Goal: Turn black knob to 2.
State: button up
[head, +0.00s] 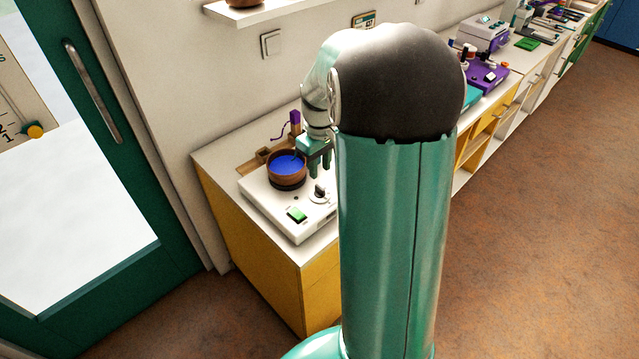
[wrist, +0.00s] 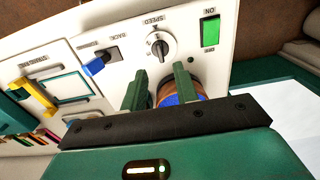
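A white machine (head: 273,208) stands on the counter. Its small black knob (head: 320,190) sits on a round dial. In the wrist view the knob (wrist: 159,46) shows under the word SPEED on the white panel (wrist: 131,23); its numbers are too small to read. My gripper (head: 316,172) hangs just above the machine, close to the knob and beside the bowl. In the wrist view my gripper (wrist: 160,75) is open, its two green fingers apart with nothing gripped. The fingertips point toward the knob and appear clear of it.
A brown bowl with blue contents (head: 287,170) sits on the machine, left of my gripper. A green ON switch (wrist: 210,32) and a blue lever (wrist: 96,65) flank the knob. A purple piece (head: 295,117) stands behind. A green door (head: 180,277) is at left.

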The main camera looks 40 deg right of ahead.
aim_at(320, 187)
notch_tip(320, 187, down, 7)
jog(key=shift+r, duration=0.1)
grip_shut()
